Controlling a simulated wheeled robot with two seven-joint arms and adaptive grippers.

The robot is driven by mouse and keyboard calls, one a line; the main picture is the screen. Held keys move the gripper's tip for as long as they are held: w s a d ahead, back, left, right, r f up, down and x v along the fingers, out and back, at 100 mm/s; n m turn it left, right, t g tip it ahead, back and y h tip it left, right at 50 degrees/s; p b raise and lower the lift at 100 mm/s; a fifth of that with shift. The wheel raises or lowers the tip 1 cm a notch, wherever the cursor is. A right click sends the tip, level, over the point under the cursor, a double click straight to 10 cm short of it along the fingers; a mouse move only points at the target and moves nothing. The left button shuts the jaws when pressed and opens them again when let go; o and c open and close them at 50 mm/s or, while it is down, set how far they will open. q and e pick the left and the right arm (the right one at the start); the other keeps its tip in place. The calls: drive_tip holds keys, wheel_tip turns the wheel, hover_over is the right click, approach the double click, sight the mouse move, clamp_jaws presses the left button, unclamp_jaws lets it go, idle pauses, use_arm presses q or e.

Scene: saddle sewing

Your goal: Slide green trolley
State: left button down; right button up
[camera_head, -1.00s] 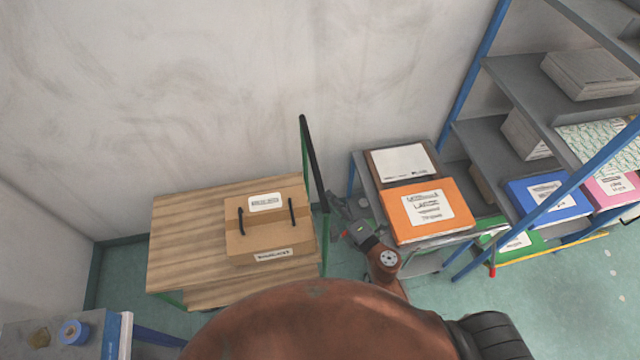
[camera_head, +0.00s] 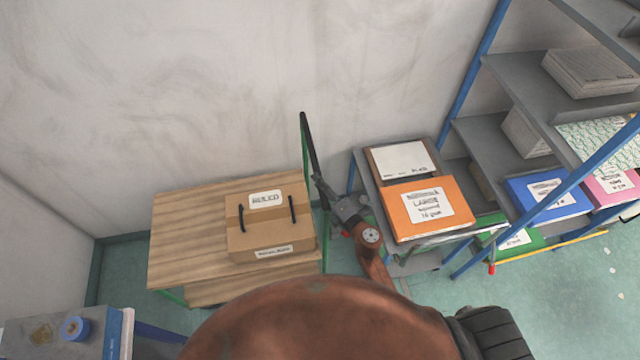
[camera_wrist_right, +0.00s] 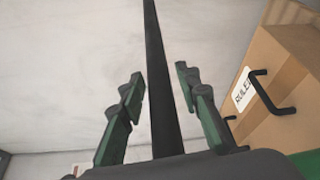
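The green trolley has a wooden deck (camera_head: 180,225), green frame tubes and an upright handle (camera_head: 309,140) with a black grip on its right side. A brown cardboard box (camera_head: 270,222) with two black handles sits on the deck. My right gripper (camera_head: 322,188) is at the handle, on its right side. In the right wrist view, the black handle bar (camera_wrist_right: 160,50) runs between the two open fingers of my right gripper (camera_wrist_right: 160,80), with a gap on each side. The box (camera_wrist_right: 285,85) shows at the right there. My left gripper is not in view.
Right of my right arm stands a small grey table with an orange box (camera_head: 405,225) and a brown-framed box (camera_head: 385,155). A blue-posted shelf (camera_head: 475,75) stands further right. The wall is close behind the trolley. A grey surface with a blue roll (camera_head: 75,328) is at lower left.

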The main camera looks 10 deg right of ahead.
sight(328, 211)
clamp_jaws()
idle(0.3)
drive_tip(key=a, duration=0.4)
drive_tip(key=shift+w+a, duration=0.1)
drive_tip(key=shift+a, duration=0.3)
drive_tip(key=shift+o, duration=1.1)
unclamp_jaws()
drive_tip(key=shift+d, duration=0.6)
drive_tip(key=v, duration=1.2)
drive_tip(key=shift+a, duration=0.35)
